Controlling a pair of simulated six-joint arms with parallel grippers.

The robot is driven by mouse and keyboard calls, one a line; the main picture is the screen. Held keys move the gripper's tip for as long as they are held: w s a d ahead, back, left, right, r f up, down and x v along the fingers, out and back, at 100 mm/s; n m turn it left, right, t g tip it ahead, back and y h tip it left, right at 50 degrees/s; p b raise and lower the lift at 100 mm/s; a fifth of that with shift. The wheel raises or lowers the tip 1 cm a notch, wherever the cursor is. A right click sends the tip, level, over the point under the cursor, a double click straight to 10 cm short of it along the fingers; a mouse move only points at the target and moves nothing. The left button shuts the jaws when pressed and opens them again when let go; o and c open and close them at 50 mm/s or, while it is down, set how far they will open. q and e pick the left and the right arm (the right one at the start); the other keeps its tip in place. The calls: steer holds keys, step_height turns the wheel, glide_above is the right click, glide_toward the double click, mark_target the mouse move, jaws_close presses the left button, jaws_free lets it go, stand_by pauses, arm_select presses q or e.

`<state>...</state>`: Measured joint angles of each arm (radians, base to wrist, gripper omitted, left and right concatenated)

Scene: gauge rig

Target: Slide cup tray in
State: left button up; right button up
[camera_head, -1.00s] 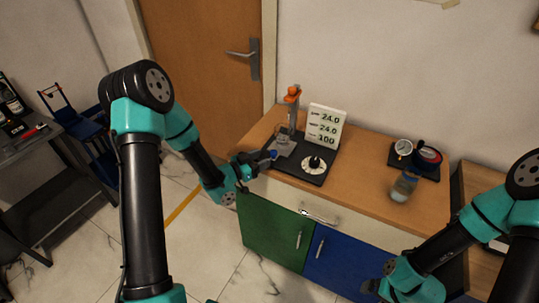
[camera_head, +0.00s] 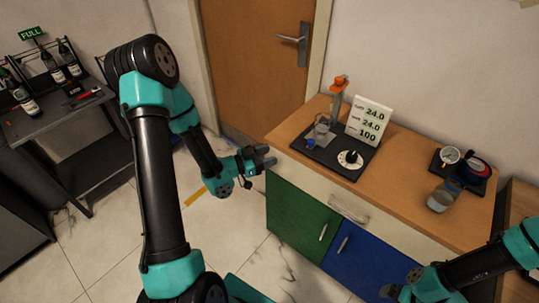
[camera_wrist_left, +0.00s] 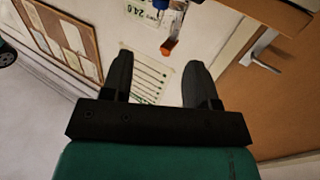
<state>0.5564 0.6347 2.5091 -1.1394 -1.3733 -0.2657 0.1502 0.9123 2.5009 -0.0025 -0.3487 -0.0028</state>
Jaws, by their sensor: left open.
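The cup tray is a small grey plate (camera_head: 323,140) on the black base of the gauge rig, with a clear cup (camera_head: 321,128) standing on it. A blue knob (camera_head: 311,145) is at its front left. How far in the tray sits is hard to tell. My left gripper (camera_head: 270,157) is open and empty, left of the rig's base and apart from the knob. Its two fingers also show spread in the left wrist view (camera_wrist_left: 158,78). My right gripper (camera_head: 388,291) is small and dark at the bottom, its jaws unclear.
The rig has an orange-topped post (camera_head: 338,88), a white number board (camera_head: 368,122) and a white dial (camera_head: 350,158). A jar (camera_head: 441,196) and a dark tray (camera_head: 480,183) with gauges stand to the right. A bottle table (camera_head: 55,120) is far left.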

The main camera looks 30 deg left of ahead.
mark_target(311, 141)
arm_select(q)
steer(key=w+g+y, duration=0.1)
steer(key=w, duration=0.1)
steer(key=w+a+m+g+y, duration=0.1)
steer(key=w, duration=0.2)
steer(key=w+a+f+m+g+y, duration=0.1)
steer(key=w+y, duration=0.1)
steer(key=shift+w+a, duration=0.25)
steer(key=w+r+g+y, duration=0.1)
steer(key=w+a+r+g+y, duration=0.1)
steer(key=w, duration=0.1)
steer(key=w+a+r+g+y, duration=0.1)
steer(key=shift+w+r+m, duration=0.15)
steer(key=shift+w+m, duration=0.2)
steer(key=shift+m, duration=0.05)
steer(key=s+d+r+m+g, duration=0.1)
steer(key=d+r+g, duration=0.5)
steer(key=r, duration=0.9)
steer(key=s+d, duration=0.1)
steer(key=d, duration=0.1)
steer(key=shift+d, duration=0.4)
steer(key=shift+s+f, duration=0.1)
steer(key=shift+f, duration=0.05)
steer(key=x, duration=1.7)
steer(key=shift+d+f, duration=0.1)
steer(key=shift+d, duration=0.1)
